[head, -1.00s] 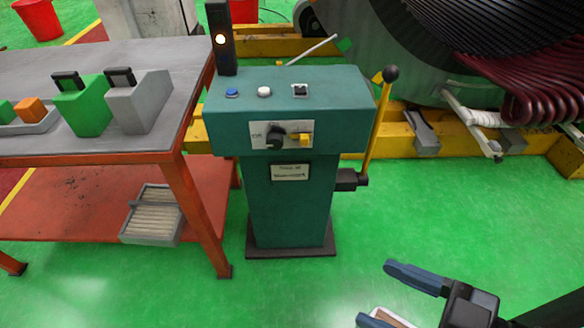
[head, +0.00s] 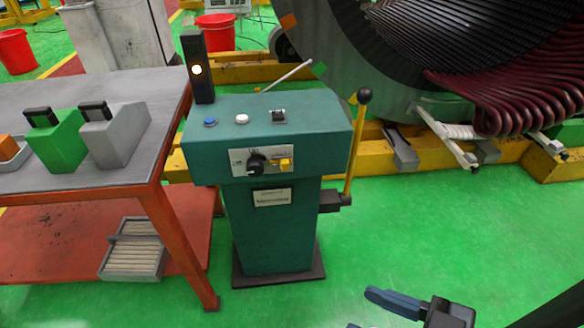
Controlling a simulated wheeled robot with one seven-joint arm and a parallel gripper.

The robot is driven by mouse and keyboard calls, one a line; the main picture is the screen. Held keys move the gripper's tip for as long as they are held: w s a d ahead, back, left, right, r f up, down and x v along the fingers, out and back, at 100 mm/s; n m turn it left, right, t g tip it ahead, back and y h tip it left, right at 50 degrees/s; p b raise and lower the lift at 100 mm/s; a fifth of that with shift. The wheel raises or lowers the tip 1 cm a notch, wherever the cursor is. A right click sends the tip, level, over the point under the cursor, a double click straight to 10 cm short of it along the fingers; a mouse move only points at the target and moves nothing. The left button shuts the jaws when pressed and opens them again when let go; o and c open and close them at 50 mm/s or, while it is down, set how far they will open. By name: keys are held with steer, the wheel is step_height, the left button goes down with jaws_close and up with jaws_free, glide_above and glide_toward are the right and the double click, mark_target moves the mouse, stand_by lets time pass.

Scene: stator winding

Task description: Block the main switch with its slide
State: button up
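The teal control pedestal (head: 265,225) stands upright on the green floor at the picture's middle. Its front plate (head: 238,165) carries a black rotary main switch (head: 256,164) and a yellow slide (head: 285,164) just to its right. The slide looks apart from the knob, though the detail is small. My gripper (head: 372,312) shows at the bottom, right of the pedestal and well away from the switch. One blue-tipped finger is clear; the other is mostly cut off by the lower edge. The fingers look spread, with no object visible between them.
A lever with a black ball (head: 364,96) rises on the pedestal's right side. Blue (head: 210,122) and white (head: 242,118) buttons and a small black switch (head: 279,116) sit on top. The red-legged table (head: 165,180) stands close on the left.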

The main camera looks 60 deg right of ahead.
steer(key=w+d+f+m+g, duration=0.1)
steer(key=d+f+m, duration=0.1)
steer(key=f, duration=0.2)
steer(key=w+d+f+m+g+h, duration=0.1)
steer(key=w+d+f+m, duration=0.1)
steer(key=d+f+m, duration=0.1)
steer(key=w+d+f+m+h+b, duration=0.1)
steer(key=w+d+f+m, duration=0.1)
steer(key=f, duration=0.4)
steer(key=shift+d+m+g, duration=0.3)
steer(key=shift+m+g, duration=0.1)
steer(key=shift+m, duration=0.2)
steer(key=c, duration=0.7)
steer(key=w+d+f+m, duration=0.4)
steer(key=shift+d+f+b, duration=0.1)
steer(key=shift+d+b, duration=0.25)
steer(key=shift+d, duration=0.05)
jaws_close()
steer(key=w+d+r+m+t, duration=0.2)
steer(key=d+r+m+t, duration=0.1)
steer(key=d, duration=0.6)
steer(key=w+d+r+m+t+b, duration=0.1)
steer(key=w+d+r+m+t, duration=0.2)
steer(key=d, duration=0.5)
steer(key=shift+d+r+y, duration=0.3)
steer(key=shift+d+r, duration=0.05)
steer(key=shift+r, duration=0.4)
steer(key=shift+w, duration=0.1)
